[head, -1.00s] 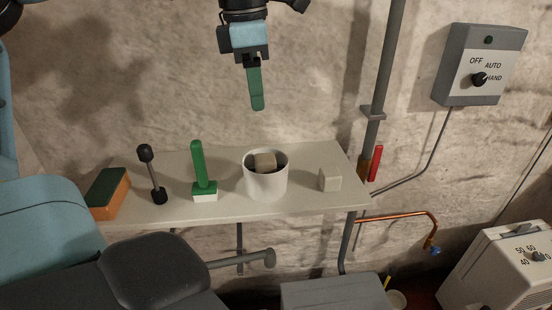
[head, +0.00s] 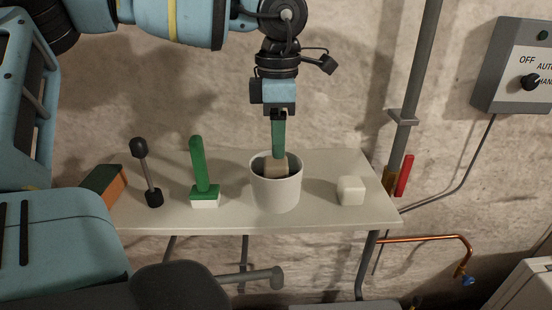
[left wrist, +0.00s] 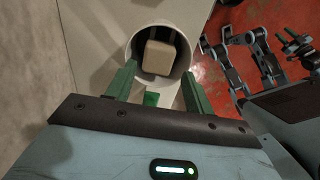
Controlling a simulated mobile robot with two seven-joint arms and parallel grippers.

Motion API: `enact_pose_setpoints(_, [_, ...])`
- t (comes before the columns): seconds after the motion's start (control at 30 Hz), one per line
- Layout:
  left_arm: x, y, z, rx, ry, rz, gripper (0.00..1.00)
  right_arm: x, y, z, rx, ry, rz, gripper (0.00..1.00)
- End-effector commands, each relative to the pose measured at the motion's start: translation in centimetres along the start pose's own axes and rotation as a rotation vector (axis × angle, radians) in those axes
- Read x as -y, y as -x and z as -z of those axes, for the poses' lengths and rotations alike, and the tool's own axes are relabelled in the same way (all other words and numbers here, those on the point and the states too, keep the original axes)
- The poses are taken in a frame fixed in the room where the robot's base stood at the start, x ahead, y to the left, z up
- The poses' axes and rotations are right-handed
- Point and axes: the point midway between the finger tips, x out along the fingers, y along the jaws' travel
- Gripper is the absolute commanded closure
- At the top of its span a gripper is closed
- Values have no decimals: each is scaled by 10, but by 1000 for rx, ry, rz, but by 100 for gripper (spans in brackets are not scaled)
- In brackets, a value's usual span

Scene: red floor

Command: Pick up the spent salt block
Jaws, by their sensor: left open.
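A tan block (head: 275,169) sits inside a white round pot (head: 275,194) on the shelf table; the task's spent salt block looks to be this one. In the left wrist view the block (left wrist: 160,57) shows in the pot's mouth. A paler, whitish block (head: 351,190) stands on the table to the right of the pot. My left gripper (head: 278,152) points down over the pot, its green fingers at the mouth by the block. In the left wrist view its fingers (left wrist: 158,72) are apart, with nothing between them held.
On the table (head: 322,215) left of the pot are a green-handled brush (head: 200,175), a dark dumbbell-shaped tool (head: 147,173) and an orange and green sponge (head: 106,184). A grey pipe (head: 408,110) and a red-handled part (head: 404,175) stand at the right end, before the wall.

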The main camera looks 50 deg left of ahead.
Motion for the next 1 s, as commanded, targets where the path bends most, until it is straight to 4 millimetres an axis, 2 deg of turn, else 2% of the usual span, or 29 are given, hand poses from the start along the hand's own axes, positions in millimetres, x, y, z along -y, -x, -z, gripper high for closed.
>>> enact_pose_setpoints(0.4, [-2,-46,4,-1,0,1,47,0,3,4,-6,1,-1,64])
enact_pose_setpoints(0.7, [-2,-52,3,1,1,0,47,0,2,5,-7,1,-1,64])
enact_pose_setpoints(0.77, [-2,-52,3,1,1,0,52,0,2,5,-8,0,-1,64])
enact_pose_setpoints(1.0, [-2,-51,3,1,0,0,83,0,0,8,-14,-1,-2,64])
